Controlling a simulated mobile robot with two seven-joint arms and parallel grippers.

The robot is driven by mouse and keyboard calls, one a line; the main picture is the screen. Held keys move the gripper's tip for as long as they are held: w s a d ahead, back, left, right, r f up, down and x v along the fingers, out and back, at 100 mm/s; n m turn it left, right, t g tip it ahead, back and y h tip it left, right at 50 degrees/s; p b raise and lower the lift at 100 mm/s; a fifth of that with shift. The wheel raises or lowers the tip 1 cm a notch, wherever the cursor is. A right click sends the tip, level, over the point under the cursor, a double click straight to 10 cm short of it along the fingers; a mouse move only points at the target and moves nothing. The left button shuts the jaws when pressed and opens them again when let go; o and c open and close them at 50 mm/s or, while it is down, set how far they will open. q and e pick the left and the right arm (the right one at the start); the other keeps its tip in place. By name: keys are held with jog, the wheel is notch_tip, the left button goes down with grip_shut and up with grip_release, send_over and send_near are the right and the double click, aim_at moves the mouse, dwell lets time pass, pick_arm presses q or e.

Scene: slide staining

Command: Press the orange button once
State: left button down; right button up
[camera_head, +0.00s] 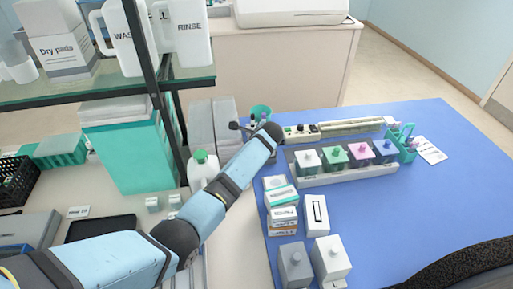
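A small cream panel (300,133) with small dark and green knobs stands at the back left of the blue mat. I cannot clearly make out an orange button on it; the details are too small. My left arm reaches in from the lower left, and its dark wrist end is just left of this panel. Only a small dark part of what seems to be my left gripper (240,126) shows beyond the wrist. Its fingertips are hidden or too small to tell. My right gripper is not in view.
A rack of staining jars (345,173) with coloured lids stands right of the wrist. Small boxes (316,216) and two lidded containers stand nearer. A green-capped bottle (201,168) and shelf post are close to my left arm. The blue mat (420,205) is clear at right.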

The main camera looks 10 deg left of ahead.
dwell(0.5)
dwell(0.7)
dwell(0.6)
pick_arm(q)
jog(key=shift+f, duration=0.1)
jog(key=shift+f, duration=0.3)
jog(key=shift+f, duration=0.1)
jog(key=shift+f+b, duration=0.4)
jog(key=shift+f, duration=0.35)
dwell(0.7)
jog(key=shift+r, duration=0.1)
jog(key=shift+r+p, duration=1.15)
jog(key=shift+p, duration=0.15)
